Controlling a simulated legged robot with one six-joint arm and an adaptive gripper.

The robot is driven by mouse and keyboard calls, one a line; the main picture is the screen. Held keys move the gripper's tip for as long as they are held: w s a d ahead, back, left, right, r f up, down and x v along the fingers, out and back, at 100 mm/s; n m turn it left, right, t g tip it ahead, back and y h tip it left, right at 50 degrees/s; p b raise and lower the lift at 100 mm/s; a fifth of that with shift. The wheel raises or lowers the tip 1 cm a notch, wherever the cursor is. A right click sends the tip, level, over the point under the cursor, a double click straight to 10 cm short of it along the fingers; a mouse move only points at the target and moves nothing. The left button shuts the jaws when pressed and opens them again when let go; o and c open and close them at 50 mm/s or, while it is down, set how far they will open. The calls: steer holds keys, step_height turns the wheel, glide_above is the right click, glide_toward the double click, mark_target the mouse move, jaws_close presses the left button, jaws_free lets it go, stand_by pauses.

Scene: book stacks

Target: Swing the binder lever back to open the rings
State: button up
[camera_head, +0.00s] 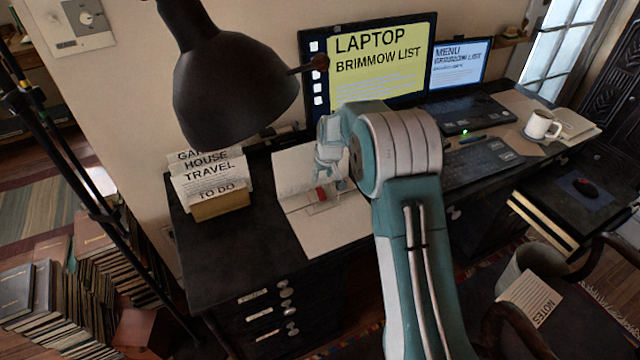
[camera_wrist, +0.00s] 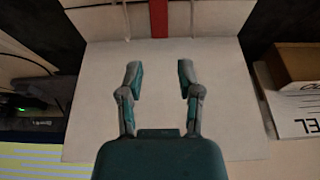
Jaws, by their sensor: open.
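In the head view my gripper (camera_head: 328,180) is just above the binder; my arm partly hides the binder's right side.
A dark lamp (camera_head: 235,90) hangs above the desk left of my arm. A card box (camera_head: 220,203) stands left of the binder. A monitor (camera_head: 385,60), keyboard (camera_head: 480,158) and white mug (camera_head: 541,125) are to the right. The desk's front left is clear.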

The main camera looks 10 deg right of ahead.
steer(key=shift+v, duration=1.55)
steer(key=s+d+r+m+t, duration=0.1)
steer(key=s+d+r, duration=0.1)
steer(key=s+r, duration=1.4)
steer(key=s+d+r+m, duration=0.1)
steer(key=s+r, duration=0.1)
steer(key=s, duration=1)
steer(key=s+r+m+t+h, duration=0.1)
steer(key=s+r, duration=0.1)
steer(key=s, duration=1)
steer(key=shift+d, duration=0.4)
steer(key=shift+a, duration=0.1)
